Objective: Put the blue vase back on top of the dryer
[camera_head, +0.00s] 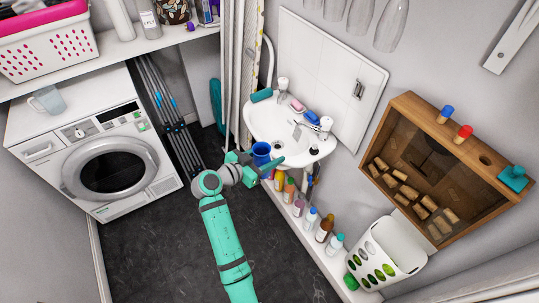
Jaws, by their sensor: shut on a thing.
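The blue vase (261,150) is a small dark blue vessel just left of and below the white sink. My gripper (263,163) is shut on it. The gripper's lower part overlaps the vase, so the exact grip is hard to see. The vase looks roughly upright. The dryer (158,186) is the white front-loading machine at the left, with a round dark door.
A shelf (150,42) with bottles and a pink-and-white basket (45,40) hangs above the dryer top. Folded racks (172,110) stand beside the dryer. The sink (285,130) and a low ledge of several bottles (311,217) are close to my gripper. The dark floor (150,255) is clear.

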